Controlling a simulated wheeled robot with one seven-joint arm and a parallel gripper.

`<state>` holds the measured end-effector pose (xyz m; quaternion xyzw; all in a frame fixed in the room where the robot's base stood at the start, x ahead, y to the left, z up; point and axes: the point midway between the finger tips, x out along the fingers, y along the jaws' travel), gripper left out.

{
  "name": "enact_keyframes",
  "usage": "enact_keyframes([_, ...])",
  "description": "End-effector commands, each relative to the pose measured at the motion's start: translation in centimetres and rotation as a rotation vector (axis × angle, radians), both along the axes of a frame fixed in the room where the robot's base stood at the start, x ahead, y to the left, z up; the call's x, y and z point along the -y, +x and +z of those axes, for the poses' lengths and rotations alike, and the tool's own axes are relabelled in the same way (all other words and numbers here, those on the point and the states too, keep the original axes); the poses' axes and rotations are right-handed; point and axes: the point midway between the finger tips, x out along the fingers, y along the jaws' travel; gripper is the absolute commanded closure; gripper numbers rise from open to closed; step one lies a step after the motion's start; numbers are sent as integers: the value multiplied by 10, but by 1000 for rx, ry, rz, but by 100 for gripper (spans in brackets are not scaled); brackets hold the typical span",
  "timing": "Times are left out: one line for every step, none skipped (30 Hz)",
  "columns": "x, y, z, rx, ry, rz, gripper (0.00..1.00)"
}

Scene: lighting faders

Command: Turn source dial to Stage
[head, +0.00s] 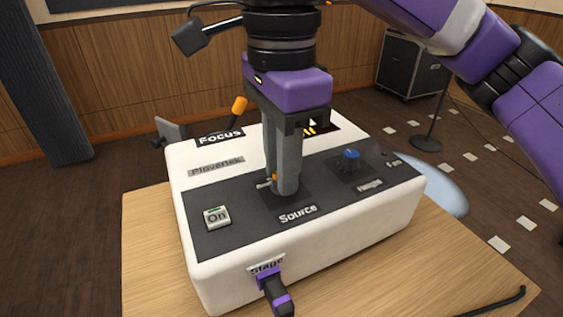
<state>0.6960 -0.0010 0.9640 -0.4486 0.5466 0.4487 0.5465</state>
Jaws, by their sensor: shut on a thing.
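A white console (290,258) with a dark top panel stands on a wooden table. My gripper (284,186) points straight down at the panel just behind the "Source" label (297,214). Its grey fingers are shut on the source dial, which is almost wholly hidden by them. A small orange bit and a pale bit show at the fingertips' left side. The dial's pointing direction cannot be made out. A "Stage" label (266,267) is on the console's front face, above a purple and black plug.
A lit "On" button (216,217) is left of the dial, and a blue knob (351,156) is right of it. An orange-tipped lever (239,105) stands by the "Focus" label (219,138). A black cable (497,301) lies on the table (150,245) at front right.

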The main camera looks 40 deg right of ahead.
Motion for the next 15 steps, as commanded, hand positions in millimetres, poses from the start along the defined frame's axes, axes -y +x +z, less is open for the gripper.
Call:
enact_keyframes([0,0,0,0,0,0,100])
enact_keyframes([0,0,0,0,0,-1,100])
enact_keyframes([0,0,0,0,0,-2,100])
enact_keyframes([0,0,0,0,0,-4,100])
enact_keyframes([0,0,0,0,0,-8,100])
enact_keyframes([0,0,0,1,-1,-14,100])
enact_keyframes([0,0,0,1,-1,-20,100])
enact_keyframes([0,0,0,1,-1,-29,100])
enact_keyframes([0,0,0,1,-1,-42,100])
enact_keyframes([0,0,0,1,-1,-54,100])
enact_keyframes([0,0,0,1,-2,-68,100])
enact_keyframes([0,0,0,1,-1,-89,100])
enact_keyframes([0,0,0,2,-1,-107,100])
enact_keyframes([0,0,0,2,-1,-126,100])
enact_keyframes([1,0,0,3,-3,-155,100])
